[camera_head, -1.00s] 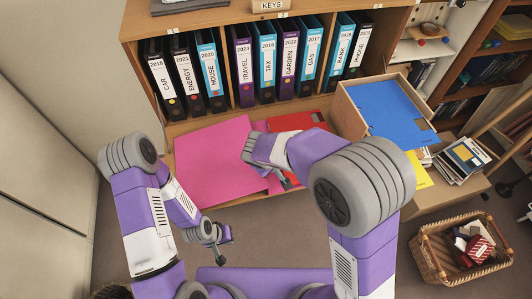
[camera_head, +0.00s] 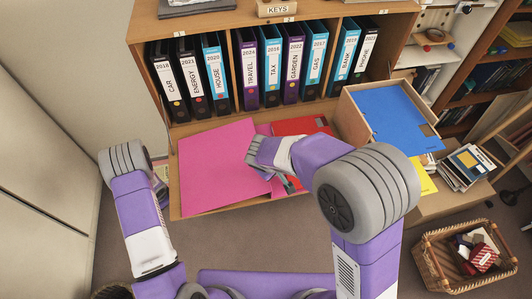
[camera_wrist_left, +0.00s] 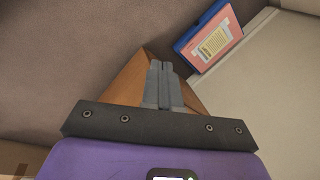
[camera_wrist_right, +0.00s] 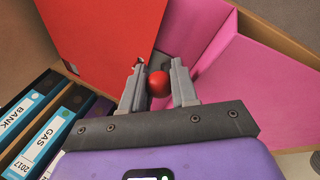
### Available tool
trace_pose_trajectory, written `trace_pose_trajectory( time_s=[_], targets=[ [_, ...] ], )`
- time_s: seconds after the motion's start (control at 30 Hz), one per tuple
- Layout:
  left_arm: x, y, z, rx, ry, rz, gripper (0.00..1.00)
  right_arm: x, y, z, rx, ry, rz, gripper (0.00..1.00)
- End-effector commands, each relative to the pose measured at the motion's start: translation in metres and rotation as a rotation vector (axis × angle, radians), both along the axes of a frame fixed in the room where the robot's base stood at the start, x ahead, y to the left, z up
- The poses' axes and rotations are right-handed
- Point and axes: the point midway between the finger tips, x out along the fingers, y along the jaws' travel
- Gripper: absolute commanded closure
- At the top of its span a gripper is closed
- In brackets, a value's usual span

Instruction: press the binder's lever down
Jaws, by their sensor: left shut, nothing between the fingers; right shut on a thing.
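A pink binder cover (camera_head: 215,165) lies flat on the wooden desk flap, with a red panel (camera_head: 300,125) beside it to the right. In the right wrist view a round red knob (camera_wrist_right: 158,84), which looks like the lever's end, sits between the fingers of my right gripper (camera_wrist_right: 157,80). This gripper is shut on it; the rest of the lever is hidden. The red panel (camera_wrist_right: 110,40) and pink sheets (camera_wrist_right: 235,70) lie around it. In the head view my right forearm covers the spot. My left gripper (camera_wrist_left: 160,70) is shut and empty, away from the binder.
Upright labelled binders (camera_head: 262,70) fill the shelf behind. A wooden box with a blue folder (camera_head: 395,110) stands right of the flap. A wicker basket (camera_head: 465,255) is on the floor at right. A blue-edged item (camera_wrist_left: 208,38) is near my left gripper.

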Motion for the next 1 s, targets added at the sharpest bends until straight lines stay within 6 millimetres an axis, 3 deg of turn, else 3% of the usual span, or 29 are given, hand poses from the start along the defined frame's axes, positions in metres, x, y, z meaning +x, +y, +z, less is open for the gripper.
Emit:
trace_pose_trajectory(
  time_s=[0.03,0.2,0.43,0.63,0.87,0.93,1.0],
  targets=[
    [0.025,0.016,0.016,0.072,0.000,-0.050,1.00,0.000,0.000,0.000,0.001,-0.001,0.000,1.00],
    [0.084,0.037,0.071,0.241,0.040,-0.113,1.00,0.000,0.000,0.000,0.001,-0.001,0.000,1.00],
    [0.135,0.044,0.162,0.369,0.124,-0.109,1.00,0.000,0.000,0.000,0.001,-0.001,0.000,1.00],
    [0.151,0.035,0.247,0.379,0.221,-0.079,1.00,0.000,0.000,0.000,0.001,-0.001,0.000,1.00],
    [0.138,0.010,0.338,0.267,0.336,-0.065,1.00,0.000,0.000,0.000,0.001,-0.001,0.000,1.00],
    [0.132,-0.017,0.353,0.159,0.360,-0.074,1.00,0.000,0.000,0.000,0.001,-0.001,0.000,1.00],
    [0.132,-0.063,0.343,0.000,0.367,-0.081,1.00,0.000,0.000,0.000,0.001,-0.001,0.000,1.00]
  ],
)
